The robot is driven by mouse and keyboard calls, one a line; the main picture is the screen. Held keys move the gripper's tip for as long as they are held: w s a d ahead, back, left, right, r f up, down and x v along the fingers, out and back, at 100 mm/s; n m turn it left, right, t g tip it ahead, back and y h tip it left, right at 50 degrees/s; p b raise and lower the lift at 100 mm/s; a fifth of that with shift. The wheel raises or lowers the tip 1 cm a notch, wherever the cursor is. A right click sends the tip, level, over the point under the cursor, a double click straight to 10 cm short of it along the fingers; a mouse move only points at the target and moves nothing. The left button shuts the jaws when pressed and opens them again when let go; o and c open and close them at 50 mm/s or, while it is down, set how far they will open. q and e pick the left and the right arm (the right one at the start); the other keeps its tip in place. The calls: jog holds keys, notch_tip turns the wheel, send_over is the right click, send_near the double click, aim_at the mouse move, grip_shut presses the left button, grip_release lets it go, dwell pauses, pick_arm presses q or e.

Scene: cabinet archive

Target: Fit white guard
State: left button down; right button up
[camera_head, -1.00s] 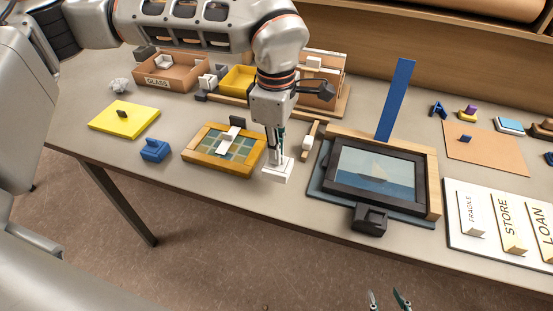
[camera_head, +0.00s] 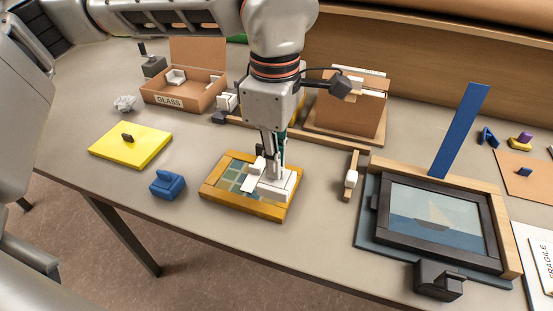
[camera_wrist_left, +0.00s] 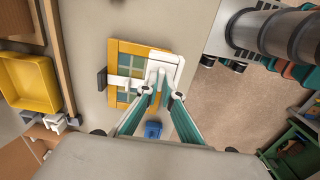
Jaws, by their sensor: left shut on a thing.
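The white guard (camera_head: 281,187) is held in my left gripper (camera_head: 272,168), which is shut on it. The guard sits at the right end of a wooden-framed panel with green-grey panes (camera_head: 228,188); whether it touches or hovers just above the frame I cannot tell. In the left wrist view, the fingertips (camera_wrist_left: 161,94) hold the guard (camera_wrist_left: 166,57) at the frame's right edge (camera_wrist_left: 126,50). A second white piece (camera_head: 249,182) lies across the panes to the guard's left. My right gripper is out of view.
A yellow board (camera_head: 128,145) and a blue block (camera_head: 167,184) lie left of the frame. The GLASS box (camera_head: 184,92) stands behind. A wooden stick with a white piece (camera_head: 352,178) and a dark-framed boat picture (camera_head: 437,222) are to the right.

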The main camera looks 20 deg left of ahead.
aim_at(275, 182)
pick_arm(q)
jog(key=shift+s+r, duration=0.1)
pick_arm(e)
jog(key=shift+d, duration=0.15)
pick_arm(q)
jog(key=shift+f+b, duration=0.45)
jog(key=shift+f, duration=0.6)
jog(key=shift+f+b, duration=0.4)
jog(key=shift+f, duration=0.35)
jog(key=shift+f+b, duration=0.45)
jog(key=shift+f, duration=0.7)
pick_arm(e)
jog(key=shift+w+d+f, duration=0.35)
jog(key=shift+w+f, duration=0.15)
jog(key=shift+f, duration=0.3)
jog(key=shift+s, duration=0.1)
